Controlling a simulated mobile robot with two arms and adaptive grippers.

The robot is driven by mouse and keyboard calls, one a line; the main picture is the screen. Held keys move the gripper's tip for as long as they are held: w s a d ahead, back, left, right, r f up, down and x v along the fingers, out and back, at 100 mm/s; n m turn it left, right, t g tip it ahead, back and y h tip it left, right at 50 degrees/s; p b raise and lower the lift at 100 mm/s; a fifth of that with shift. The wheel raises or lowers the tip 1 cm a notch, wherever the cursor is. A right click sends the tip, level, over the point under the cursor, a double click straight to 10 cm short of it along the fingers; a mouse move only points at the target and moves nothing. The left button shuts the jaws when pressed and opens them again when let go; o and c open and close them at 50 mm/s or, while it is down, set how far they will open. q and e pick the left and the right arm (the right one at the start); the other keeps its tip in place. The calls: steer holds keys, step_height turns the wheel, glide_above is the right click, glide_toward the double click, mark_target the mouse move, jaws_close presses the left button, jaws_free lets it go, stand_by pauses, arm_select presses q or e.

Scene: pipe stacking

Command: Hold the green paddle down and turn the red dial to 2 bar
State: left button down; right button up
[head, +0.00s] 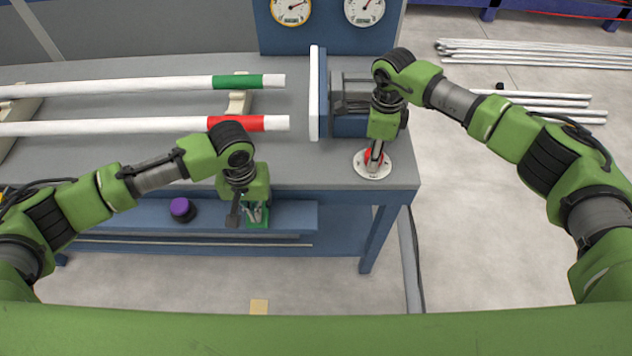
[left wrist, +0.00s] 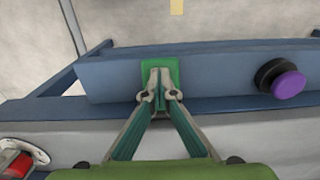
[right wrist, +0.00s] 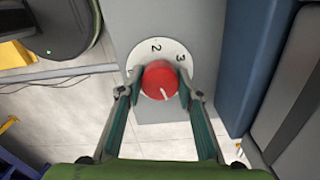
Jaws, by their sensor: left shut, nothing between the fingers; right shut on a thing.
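The green paddle (head: 260,223) is on the blue front rail of the bench. My left gripper (head: 254,211) is shut and empty, its fingertips over the paddle; in the left wrist view they overlap the green plate (left wrist: 173,65). I cannot tell how far the paddle is pressed. The red dial (right wrist: 158,76) sits on a round white scale plate (right wrist: 146,54) on the bench top. My right gripper (right wrist: 160,84) is shut on the dial, one finger on each side. The dial's white line runs toward the lower right, away from the visible 2 and 3. Other numbers are hidden.
A purple knob (head: 182,209) is on the front rail left of the paddle. Two white pipes, one with a green band (head: 237,82) and one with a red band (head: 236,123), lie on the bench. Two gauges (head: 291,10) (head: 364,9) stand behind; their readings are too small to tell.

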steer(key=shift+n, duration=1.7)
steer(key=n, duration=0.3)
arm_select(q)
steer(key=shift+f, duration=0.1)
arm_select(e)
steer(key=shift+w+n, duration=0.1)
steer(key=shift+n, duration=1.8)
